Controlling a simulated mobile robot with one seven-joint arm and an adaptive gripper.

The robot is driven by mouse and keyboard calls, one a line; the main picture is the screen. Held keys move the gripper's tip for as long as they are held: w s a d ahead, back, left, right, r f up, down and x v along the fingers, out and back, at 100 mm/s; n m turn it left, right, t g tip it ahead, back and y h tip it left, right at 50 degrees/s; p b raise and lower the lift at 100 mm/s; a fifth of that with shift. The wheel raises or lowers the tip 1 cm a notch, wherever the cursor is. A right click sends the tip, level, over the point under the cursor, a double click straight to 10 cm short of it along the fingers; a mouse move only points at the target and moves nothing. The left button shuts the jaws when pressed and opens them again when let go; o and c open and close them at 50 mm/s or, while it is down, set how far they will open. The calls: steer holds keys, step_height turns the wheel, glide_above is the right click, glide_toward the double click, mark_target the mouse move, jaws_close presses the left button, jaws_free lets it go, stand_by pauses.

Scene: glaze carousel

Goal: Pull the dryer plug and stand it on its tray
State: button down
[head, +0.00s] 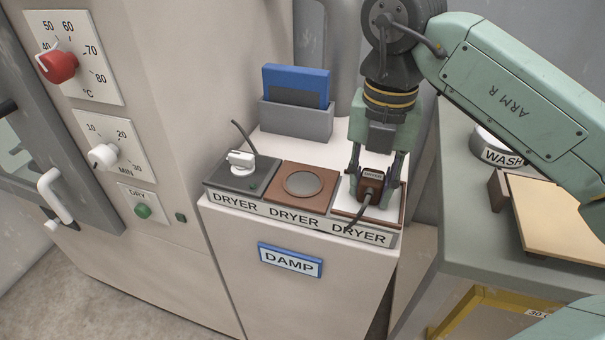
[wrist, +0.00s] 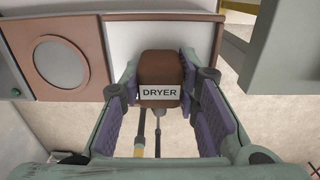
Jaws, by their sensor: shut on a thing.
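The dryer plug (head: 371,182) is a brown block with a DRYER label and a dark cord. My gripper (head: 374,178) is shut on it, one finger at each side. In the wrist view the plug (wrist: 161,68) sits between the purple finger pads. It looks upright, at or just over the white, brown-rimmed tray (head: 347,206) at the right end of the DRYER row. I cannot tell whether its base touches the tray. To its left are a brown panel with a round grey disc (head: 303,184) and a dark panel with a white switch (head: 241,160).
A grey holder (head: 296,121) with a blue item stands behind the row. A DAMP sign (head: 290,261) is on the cabinet front. The oven-like cabinet (head: 180,150) with dials is at left. A grey bench (head: 460,220) with a WASH container and a board is at right.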

mark_target(373, 175)
steer(key=shift+f, duration=0.2)
steer(key=c, duration=1.1)
jaws_free()
steer(key=shift+r, duration=0.1)
step_height(373, 175, up, 8)
steer(key=shift+f, duration=0.2)
step_height(373, 175, up, 7)
steer(key=p, duration=0.5)
steer(key=shift+p, duration=0.35)
